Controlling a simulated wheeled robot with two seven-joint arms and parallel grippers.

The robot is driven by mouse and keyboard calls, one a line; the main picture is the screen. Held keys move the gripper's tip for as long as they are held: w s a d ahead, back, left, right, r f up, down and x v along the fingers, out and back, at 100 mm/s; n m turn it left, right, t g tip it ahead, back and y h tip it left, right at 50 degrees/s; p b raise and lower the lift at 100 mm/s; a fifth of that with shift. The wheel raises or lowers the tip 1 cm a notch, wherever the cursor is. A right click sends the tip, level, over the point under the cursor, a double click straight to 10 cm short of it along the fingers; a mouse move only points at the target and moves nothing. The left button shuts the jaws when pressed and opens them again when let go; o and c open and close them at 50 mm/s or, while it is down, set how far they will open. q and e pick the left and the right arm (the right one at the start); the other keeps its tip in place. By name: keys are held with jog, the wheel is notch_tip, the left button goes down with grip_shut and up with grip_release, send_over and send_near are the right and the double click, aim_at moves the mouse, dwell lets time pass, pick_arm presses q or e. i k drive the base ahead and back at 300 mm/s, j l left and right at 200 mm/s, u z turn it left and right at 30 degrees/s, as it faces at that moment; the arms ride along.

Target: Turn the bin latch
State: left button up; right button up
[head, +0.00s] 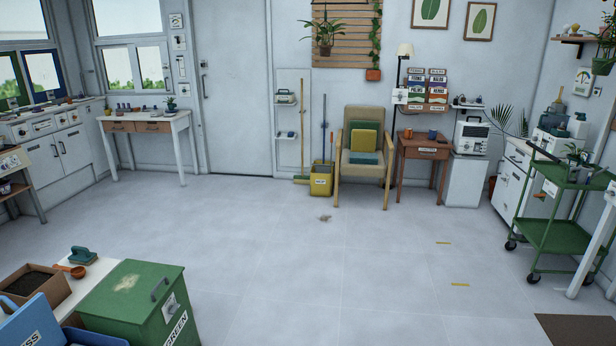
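A green bin (128,292) with a closed lid stands at the lower left of the head view. The bin's lower part is cut off by the frame's bottom edge. Neither of my grippers is in view.
Beside the bin are a blue lid (32,325), a box of soil (36,283), an orange scoop (72,270) and a green-handled tool (83,256). A green cart (555,236) stands at the right.

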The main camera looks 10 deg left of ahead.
aim_at(172, 309)
jog(key=i+l+u, duration=0.1)
jog(key=i+u, duration=0.3)
jog(key=i+l+u, duration=0.4)
jog(key=i, duration=0.15)
jog(key=i+l+u, duration=0.3)
jog(key=i+u, duration=0.15)
jog(key=i+l+u, duration=0.55)
jog(key=l+u, duration=0.25)
jog(key=l, duration=0.3)
